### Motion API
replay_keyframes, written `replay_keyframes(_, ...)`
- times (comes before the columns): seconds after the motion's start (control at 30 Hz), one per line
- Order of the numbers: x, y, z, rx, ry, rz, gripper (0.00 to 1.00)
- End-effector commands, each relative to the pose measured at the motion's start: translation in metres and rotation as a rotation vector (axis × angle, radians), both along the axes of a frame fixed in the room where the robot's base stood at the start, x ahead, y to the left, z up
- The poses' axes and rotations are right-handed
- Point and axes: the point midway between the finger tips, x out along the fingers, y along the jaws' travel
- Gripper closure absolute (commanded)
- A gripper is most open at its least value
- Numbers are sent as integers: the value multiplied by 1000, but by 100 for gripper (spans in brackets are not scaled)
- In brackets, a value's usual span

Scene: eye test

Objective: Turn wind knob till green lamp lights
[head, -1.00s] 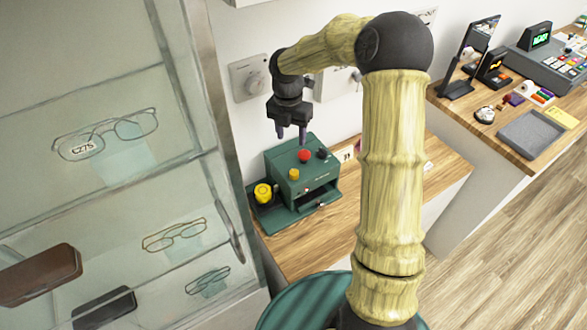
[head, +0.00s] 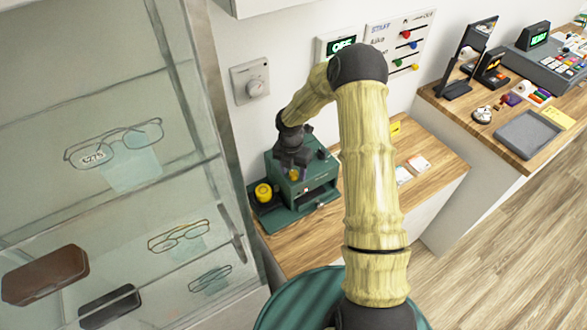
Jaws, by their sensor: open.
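A green box-shaped device (head: 318,180) stands at the left end of the wooden counter. My gripper (head: 292,174) is open and low over its top, with the fingertips at or just above a small yellow knob (head: 294,175); I cannot tell whether they touch it. A larger yellow round part (head: 263,193) sits on the device's left side. A dark knob (head: 322,154) shows at the back right of the top. The red knob is hidden behind my gripper. No label for the wind knob is readable, and I see no green lamp lit on the device.
A glass cabinet (head: 120,215) with spectacles and cases stands close on the left. A second counter holds a grey tray (head: 528,134).

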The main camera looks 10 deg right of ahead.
Motion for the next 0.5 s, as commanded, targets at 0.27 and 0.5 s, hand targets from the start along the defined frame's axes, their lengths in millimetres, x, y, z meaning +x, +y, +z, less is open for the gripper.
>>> replay_keyframes(0.27, 0, -1, 0, 0, 0, -2, 58)
replay_keyframes(0.5, 0, -1, 0, 0, 0, -2, 95)
